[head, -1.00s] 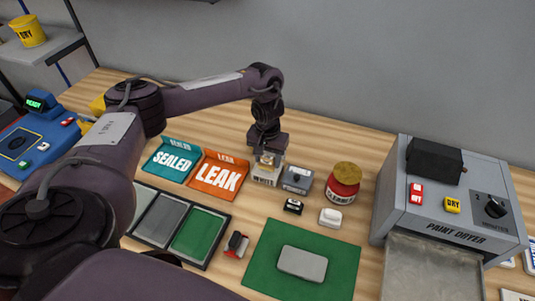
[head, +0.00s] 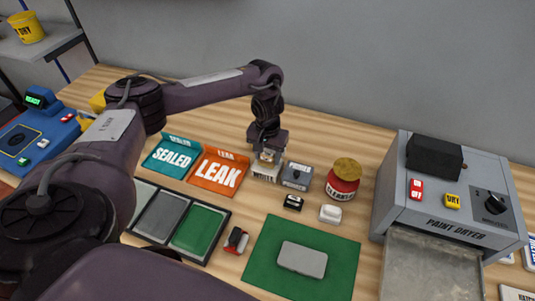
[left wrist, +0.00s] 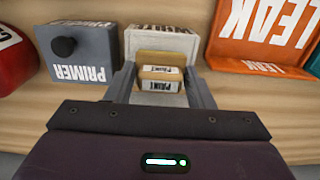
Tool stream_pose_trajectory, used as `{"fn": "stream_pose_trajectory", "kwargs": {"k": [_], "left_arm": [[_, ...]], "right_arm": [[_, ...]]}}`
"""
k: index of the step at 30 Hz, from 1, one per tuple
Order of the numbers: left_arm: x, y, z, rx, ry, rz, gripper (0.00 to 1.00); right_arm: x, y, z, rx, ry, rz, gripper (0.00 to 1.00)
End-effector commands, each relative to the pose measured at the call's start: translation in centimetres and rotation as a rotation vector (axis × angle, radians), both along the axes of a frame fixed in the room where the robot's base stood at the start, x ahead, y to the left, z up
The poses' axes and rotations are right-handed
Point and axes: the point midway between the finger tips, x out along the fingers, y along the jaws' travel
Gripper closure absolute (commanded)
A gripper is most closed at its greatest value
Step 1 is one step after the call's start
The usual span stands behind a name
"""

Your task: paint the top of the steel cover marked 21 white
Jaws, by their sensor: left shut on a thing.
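A plain grey plate (head: 302,259), likely the steel cover, lies flat on the green mat (head: 262,286) in the head view. I cannot read a 21 on it. My left gripper (head: 267,150) points down at the white holder marked WHITE (head: 264,175), behind the mat. In the left wrist view the gripper (left wrist: 162,82) is shut on a tan-edged block marked PAINT (left wrist: 160,86), which is in or just at the white holder (left wrist: 160,42). I cannot tell whether the block still rests in it. My right gripper is not in view.
Close beside the holder is a grey PRIMER box (head: 297,176), with a red jar (head: 343,182) beyond. Teal SEALED (head: 171,158) and orange LEAK (head: 217,175) trays stand left. The paint dryer (head: 448,205) stands right.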

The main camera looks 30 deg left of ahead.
Motion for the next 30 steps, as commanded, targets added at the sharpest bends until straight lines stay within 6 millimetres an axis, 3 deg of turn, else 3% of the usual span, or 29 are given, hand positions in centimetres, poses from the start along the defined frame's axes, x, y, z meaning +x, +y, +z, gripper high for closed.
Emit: {"fn": "stream_pose_trajectory", "kwargs": {"k": [30], "left_arm": [[-0.02, -0.01, -0.9, 0.0, 0.0, 0.0, 0.72]], "right_arm": [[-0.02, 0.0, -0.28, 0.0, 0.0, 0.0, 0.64]]}}
